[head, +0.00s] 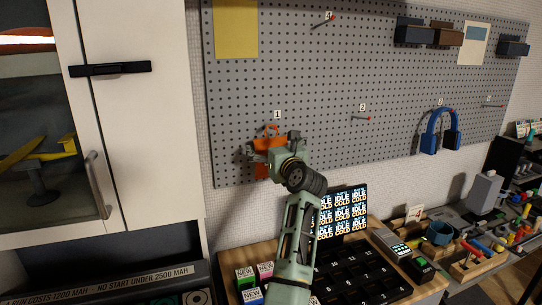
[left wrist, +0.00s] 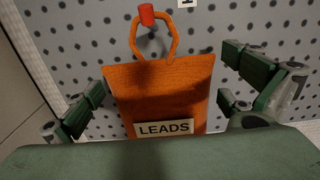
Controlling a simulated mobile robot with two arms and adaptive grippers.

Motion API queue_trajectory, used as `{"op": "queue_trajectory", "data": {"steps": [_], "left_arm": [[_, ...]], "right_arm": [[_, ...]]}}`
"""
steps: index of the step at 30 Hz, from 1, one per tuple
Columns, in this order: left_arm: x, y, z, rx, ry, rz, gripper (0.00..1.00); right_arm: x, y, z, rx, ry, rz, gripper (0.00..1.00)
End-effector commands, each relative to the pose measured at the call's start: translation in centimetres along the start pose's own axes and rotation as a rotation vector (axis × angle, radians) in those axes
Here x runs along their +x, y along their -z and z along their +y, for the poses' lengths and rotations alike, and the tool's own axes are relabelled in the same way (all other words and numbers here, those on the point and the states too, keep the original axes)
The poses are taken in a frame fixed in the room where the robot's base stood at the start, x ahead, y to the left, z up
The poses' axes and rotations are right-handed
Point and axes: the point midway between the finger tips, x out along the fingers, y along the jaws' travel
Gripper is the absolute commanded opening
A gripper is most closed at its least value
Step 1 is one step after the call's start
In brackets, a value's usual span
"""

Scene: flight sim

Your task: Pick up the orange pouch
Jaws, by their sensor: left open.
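The orange pouch (left wrist: 160,92) hangs by its loop from a red-tipped peg on the grey pegboard, with a label reading LEADS on its front. In the head view the pouch (head: 267,141) is mostly hidden behind my left gripper (head: 262,160), at the peg marked 1. In the left wrist view my left gripper (left wrist: 168,100) is open, with one finger on each side of the pouch. A gap shows between the pouch and each finger. My right gripper is in neither view.
The pegboard (head: 330,80) also holds blue headphones (head: 440,131) and other pegs. A white cabinet (head: 140,120) stands close on the left. Below are a wooden tray (head: 399,293) with small boxes, a lit screen (head: 342,212) and a cluttered bench at right.

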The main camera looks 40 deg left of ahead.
Motion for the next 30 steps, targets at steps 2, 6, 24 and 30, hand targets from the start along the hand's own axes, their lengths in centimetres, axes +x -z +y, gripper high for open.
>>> {"op": "queue_trajectory", "data": {"steps": [2,6,24,30], "left_arm": [[-0.03,0.03,-0.02,-0.001,0.000,0.000,1.00],[-0.05,0.02,-0.02,0.000,0.000,0.000,0.92],[-0.09,-0.06,-0.03,0.000,0.001,-0.002,0.55],[-0.13,-0.19,-0.10,0.000,0.001,-0.001,0.55]], "right_arm": [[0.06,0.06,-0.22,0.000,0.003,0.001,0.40],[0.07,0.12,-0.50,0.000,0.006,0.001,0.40],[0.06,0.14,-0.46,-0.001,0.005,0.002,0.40],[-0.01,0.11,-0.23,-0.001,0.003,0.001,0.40]]}}
